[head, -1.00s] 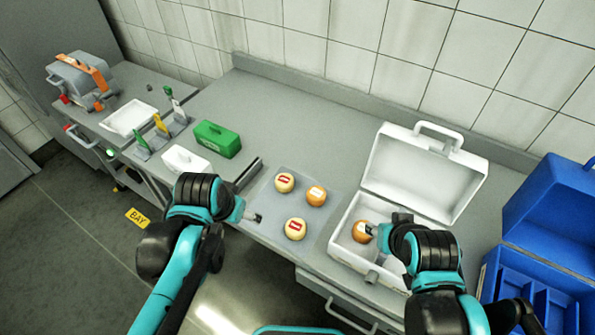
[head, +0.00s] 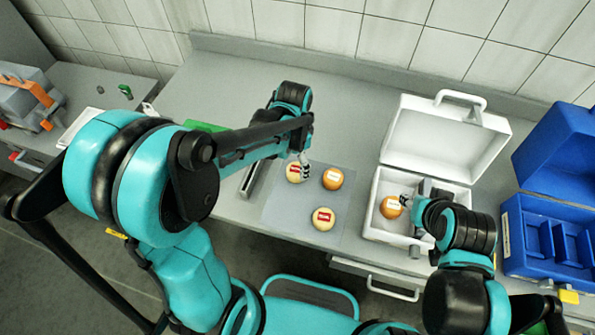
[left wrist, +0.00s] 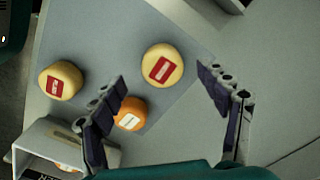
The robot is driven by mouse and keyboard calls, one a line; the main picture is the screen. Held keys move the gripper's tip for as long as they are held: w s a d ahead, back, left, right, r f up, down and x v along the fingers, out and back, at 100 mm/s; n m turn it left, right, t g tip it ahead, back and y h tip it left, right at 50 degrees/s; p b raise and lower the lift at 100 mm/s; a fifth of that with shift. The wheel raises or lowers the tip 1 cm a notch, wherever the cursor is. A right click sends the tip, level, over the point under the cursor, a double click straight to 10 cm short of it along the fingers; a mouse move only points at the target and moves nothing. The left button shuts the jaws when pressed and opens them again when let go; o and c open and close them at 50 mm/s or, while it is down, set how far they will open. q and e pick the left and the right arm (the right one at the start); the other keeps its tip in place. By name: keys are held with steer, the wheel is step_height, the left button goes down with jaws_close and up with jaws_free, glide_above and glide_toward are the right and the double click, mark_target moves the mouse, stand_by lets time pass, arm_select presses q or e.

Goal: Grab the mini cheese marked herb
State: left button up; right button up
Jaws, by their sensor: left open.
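Three mini cheeses lie on a grey mat (head: 281,215): a pale one with a red label (head: 295,174), another pale one with a red label (head: 323,218), and an orange one with a white label (head: 333,179). The label words are too small to read, so I cannot tell which is herb. My left gripper (head: 304,160) is over the back-left pale cheese. In the left wrist view its fingers (left wrist: 162,80) are open, with that pale cheese (left wrist: 162,66) between and beyond them. My right gripper (head: 406,201) is beside an orange cheese (head: 390,207) inside the white case.
The open white case (head: 372,215) stands right of the mat, its lid up at the back. An open blue case (head: 510,230) is farther right. A green box (head: 205,127) is mostly hidden behind my left arm. The counter behind the mat is clear.

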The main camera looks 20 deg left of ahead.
mark_target(296, 169)
arm_select(q)
steer(key=f, duration=0.1)
steer(key=f+b, duration=0.1)
steer(key=f, duration=0.1)
steer(key=f+b, duration=0.1)
steer(key=f, duration=0.1)
steer(key=shift+w+d, duration=0.15)
steer(key=shift+w, duration=0.2)
steer(key=shift+r, duration=0.15)
steer(key=shift+c, duration=0.7)
steer(key=c, duration=1.2)
